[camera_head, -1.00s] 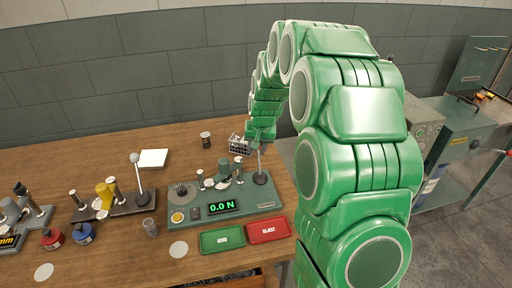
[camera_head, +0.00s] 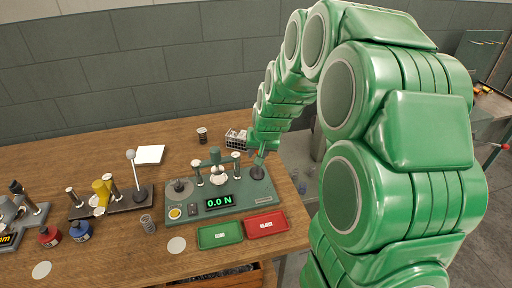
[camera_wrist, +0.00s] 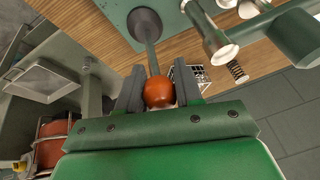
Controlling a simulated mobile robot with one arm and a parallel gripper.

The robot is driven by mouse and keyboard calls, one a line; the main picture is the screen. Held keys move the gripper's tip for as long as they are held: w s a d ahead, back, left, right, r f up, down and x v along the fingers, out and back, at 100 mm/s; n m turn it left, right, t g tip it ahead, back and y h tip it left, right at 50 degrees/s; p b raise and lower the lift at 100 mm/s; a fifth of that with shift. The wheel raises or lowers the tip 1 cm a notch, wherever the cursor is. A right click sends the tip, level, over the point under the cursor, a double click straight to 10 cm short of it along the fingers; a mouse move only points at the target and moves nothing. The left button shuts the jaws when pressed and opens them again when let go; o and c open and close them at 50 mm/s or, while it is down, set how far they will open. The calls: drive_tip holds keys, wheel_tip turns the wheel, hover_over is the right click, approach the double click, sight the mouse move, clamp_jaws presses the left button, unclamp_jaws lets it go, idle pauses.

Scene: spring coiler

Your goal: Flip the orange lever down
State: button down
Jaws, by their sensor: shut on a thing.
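The orange lever has a round orange knob (camera_wrist: 160,94) on a grey rod that rises from a dark round base. In the wrist view the knob sits between my two fingers, and my gripper (camera_wrist: 159,84) is shut on it. In the head view, the rod (camera_head: 259,164) stands at the right end of the green tester (camera_head: 205,212), and my gripper (camera_head: 262,147) is at its top. The knob is hidden there by my gripper. The tester's display (camera_head: 219,202) reads 0.0 N.
A green tray (camera_head: 220,244) and a red tray (camera_head: 252,232) lie in front of the tester. A wire basket (camera_head: 234,136) stands behind it. A second lever (camera_head: 136,172) with a pale knob stands on a device to the left. A spring (camera_head: 147,224) stands between the devices.

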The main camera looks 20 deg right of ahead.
drive_tip(key=shift+s+f, duration=0.1)
drive_tip(key=shift+s, duration=0.7)
drive_tip(key=shift+s+f, duration=0.35)
drive_tip(key=shift+s, duration=0.5)
drive_tip(key=shift+s+f, duration=0.1)
idle(0.4)
drive_tip(key=c, duration=0.8)
unclamp_jaws()
drive_tip(key=shift+r, duration=0.2)
drive_tip(key=v, duration=0.7)
drive_tip(key=shift+s+r, duration=0.15)
drive_tip(key=shift+r, duration=0.1)
